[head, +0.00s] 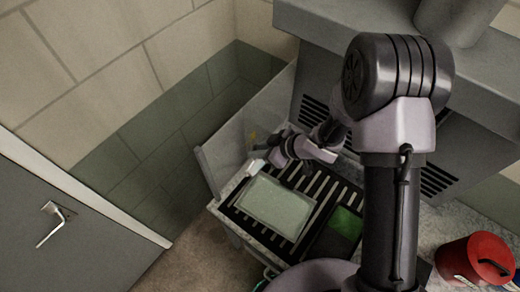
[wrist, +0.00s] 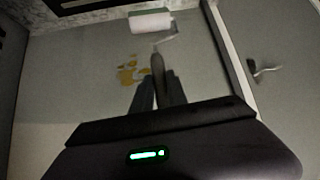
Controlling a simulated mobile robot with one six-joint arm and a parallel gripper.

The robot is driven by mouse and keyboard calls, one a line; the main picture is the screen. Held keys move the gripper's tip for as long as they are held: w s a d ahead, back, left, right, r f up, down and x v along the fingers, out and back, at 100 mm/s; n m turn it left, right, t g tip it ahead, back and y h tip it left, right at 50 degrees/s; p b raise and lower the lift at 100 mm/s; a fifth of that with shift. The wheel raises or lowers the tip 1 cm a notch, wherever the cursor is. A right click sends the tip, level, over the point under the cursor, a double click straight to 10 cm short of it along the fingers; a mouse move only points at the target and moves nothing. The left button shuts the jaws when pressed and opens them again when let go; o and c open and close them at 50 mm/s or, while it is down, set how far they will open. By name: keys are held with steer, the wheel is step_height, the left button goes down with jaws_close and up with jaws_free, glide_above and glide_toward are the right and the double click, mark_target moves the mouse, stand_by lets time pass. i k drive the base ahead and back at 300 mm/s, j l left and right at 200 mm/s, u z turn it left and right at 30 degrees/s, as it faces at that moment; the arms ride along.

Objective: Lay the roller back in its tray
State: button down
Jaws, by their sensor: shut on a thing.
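The roller has a white sleeve, a bent wire frame and a dark handle. In the wrist view the sleeve (wrist: 150,22) is ahead of my gripper (wrist: 158,78), whose two fingers are shut on the handle (wrist: 157,63). In the head view the white sleeve (head: 256,166) is at the left end of the bench, above or near its edge; I cannot tell the exact height. A dark tray (head: 324,246) with a green area inside lies on the bench, right of the sleeve. My gripper's fingers are hard to make out in the head view.
A pale flat panel (head: 275,207) lies on a black slatted rack (head: 318,184) between the sleeve and the tray. An upright pale sheet (head: 243,133) with a yellow patch stands behind. A red container (head: 478,258) is at right. A grey door (head: 55,220) is at left.

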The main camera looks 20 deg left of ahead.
mark_target(340, 235)
steer(key=k+j, duration=0.2)
steer(key=k, duration=0.3)
steer(key=k+j, duration=0.2)
steer(key=k, duration=0.25)
steer(key=k+j, duration=0.25)
steer(key=k, duration=0.25)
